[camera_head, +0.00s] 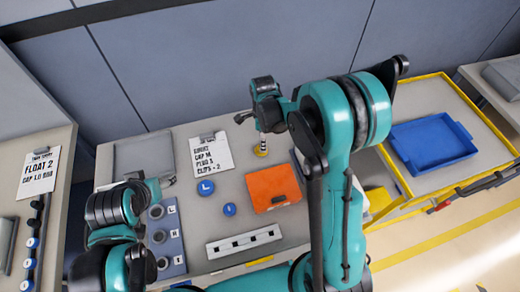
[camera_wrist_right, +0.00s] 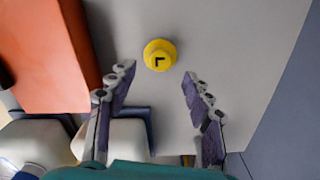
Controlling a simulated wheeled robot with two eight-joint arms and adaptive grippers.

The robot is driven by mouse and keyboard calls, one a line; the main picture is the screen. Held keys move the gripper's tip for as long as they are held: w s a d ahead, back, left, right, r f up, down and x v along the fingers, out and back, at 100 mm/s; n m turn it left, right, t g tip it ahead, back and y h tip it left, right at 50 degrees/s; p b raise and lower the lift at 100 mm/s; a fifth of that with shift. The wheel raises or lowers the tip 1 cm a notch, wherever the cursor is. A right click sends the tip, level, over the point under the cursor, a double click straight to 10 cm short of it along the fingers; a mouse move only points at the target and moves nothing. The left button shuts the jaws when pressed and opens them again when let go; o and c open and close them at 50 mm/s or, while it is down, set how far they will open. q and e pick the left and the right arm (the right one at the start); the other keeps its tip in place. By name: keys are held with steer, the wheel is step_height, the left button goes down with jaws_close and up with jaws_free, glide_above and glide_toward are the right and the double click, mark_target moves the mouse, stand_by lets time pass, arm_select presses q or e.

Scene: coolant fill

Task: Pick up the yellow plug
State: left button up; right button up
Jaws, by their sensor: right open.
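The yellow plug (camera_head: 261,152) is on the grey table, left of and behind the orange box. In the right wrist view the round yellow plug (camera_wrist_right: 160,55) shows a dark L-shaped mark and lies just beyond the fingertips, centred between them. My right gripper (camera_wrist_right: 158,75) is open and empty. In the head view my right gripper (camera_head: 261,138) hangs over the plug and partly hides it. My left gripper (camera_head: 160,186) is over the left part of the table, near a blue-grey panel; its finger gap is not clear.
The orange box (camera_head: 273,188) is close beside the plug. Blue caps (camera_head: 205,187), a panel with letters (camera_head: 166,238), a white strip (camera_head: 243,241) and a paper list (camera_head: 211,153) lie around. A blue tray (camera_head: 433,142) is on the yellow-edged cart at right.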

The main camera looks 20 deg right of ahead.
steer(key=f, duration=0.2)
steer(key=f+b, duration=0.1)
steer(key=f, duration=0.2)
steer(key=shift+a, duration=0.2)
steer(key=shift+r, duration=0.15)
steer(key=shift+c, duration=0.6)
steer(key=c, duration=0.8)
steer(key=shift+o, duration=0.2)
